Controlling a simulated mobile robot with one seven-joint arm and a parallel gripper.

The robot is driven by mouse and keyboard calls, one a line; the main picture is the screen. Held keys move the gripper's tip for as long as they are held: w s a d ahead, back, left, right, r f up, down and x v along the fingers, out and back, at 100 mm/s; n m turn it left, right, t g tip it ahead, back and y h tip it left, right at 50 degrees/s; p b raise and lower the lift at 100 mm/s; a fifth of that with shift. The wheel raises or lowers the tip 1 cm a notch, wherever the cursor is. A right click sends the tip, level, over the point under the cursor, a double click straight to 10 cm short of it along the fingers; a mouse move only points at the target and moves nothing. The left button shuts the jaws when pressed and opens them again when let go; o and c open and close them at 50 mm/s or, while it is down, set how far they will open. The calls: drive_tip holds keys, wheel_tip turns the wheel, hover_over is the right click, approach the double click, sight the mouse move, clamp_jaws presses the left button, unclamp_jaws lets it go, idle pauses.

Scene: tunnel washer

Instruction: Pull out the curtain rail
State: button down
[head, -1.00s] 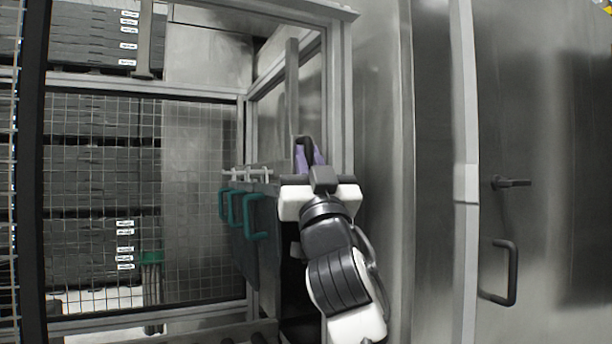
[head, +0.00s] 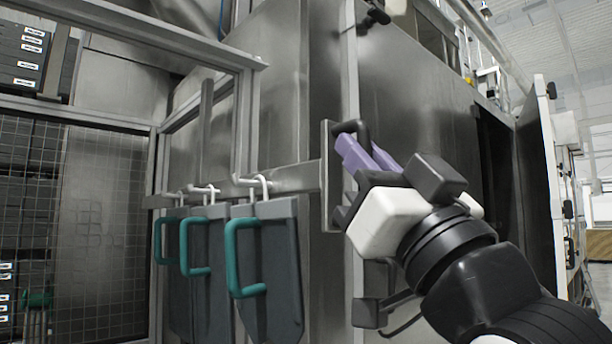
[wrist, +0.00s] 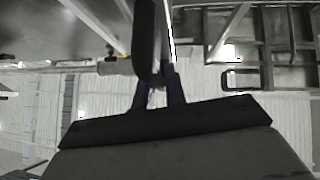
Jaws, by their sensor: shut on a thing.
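The curtain rail (head: 290,180) is a grey horizontal bar. It sticks out past the metal frame and ends in an upright plate (head: 328,215) with a black loop handle (head: 352,127). Three dark grey curtain panels with green handles, such as the nearest panel (head: 282,240), hang from it on white hooks. My gripper (head: 364,150) has purple fingers and is shut on the black handle, to the right of the plate. In the wrist view the handle (wrist: 146,40) is a dark bar rising between the fingers (wrist: 158,92). The exact finger contact is partly hidden.
A metal frame (head: 243,125) with a mesh fence (head: 100,220) stands left, with dark crates (head: 22,60) behind. A large steel cabinet wall (head: 415,95) is just behind my gripper. An open door (head: 540,185) stands at the right, with hall space beyond.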

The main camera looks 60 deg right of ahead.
drive_tip(key=s+a, duration=0.1)
drive_tip(key=s, duration=0.5)
drive_tip(key=shift+s+a, duration=0.35)
drive_tip(key=shift+s, duration=0.05)
drive_tip(key=shift+r, duration=0.1)
drive_tip(key=c, duration=1.5)
unclamp_jaws()
drive_tip(key=shift+s, duration=0.1)
drive_tip(key=shift+o, duration=0.2)
drive_tip(key=shift+f+b, duration=0.2)
drive_tip(key=shift+b, duration=0.15)
